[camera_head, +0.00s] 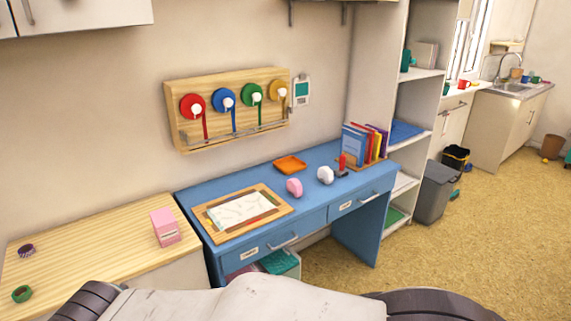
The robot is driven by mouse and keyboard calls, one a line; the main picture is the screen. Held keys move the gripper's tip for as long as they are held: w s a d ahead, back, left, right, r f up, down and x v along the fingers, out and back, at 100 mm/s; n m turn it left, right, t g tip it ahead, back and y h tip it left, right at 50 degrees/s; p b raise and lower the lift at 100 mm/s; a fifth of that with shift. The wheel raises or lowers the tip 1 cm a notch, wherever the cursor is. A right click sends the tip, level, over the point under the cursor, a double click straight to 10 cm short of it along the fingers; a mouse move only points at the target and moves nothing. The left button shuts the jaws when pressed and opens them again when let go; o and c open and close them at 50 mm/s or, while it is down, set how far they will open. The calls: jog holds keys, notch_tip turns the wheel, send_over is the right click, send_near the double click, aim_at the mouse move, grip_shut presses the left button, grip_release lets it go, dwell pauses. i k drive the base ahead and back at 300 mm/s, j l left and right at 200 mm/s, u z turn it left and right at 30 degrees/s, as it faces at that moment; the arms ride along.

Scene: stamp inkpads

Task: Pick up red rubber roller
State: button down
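I cannot single out the red rubber roller for certain. A small upright red object (342,161) with a dark base stands on the blue desk (325,212), near its back right; it is too small to tell what it is. A red disc (192,105) with a white centre and a red strip hanging below it is mounted at the left of a wooden wall board (183,135). Blue, green and yellow discs of the same kind hang to its right. My gripper is not in view.
Pink (294,187) and white (325,175) rounded objects, an orange tray (290,165) and a wood-framed sheet (240,210) lie on the desk. A book holder (372,163) stands at its right end. A pink box (165,227) is on the left counter.

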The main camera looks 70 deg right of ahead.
aim_at(341, 172)
jog(key=z, duration=2.95)
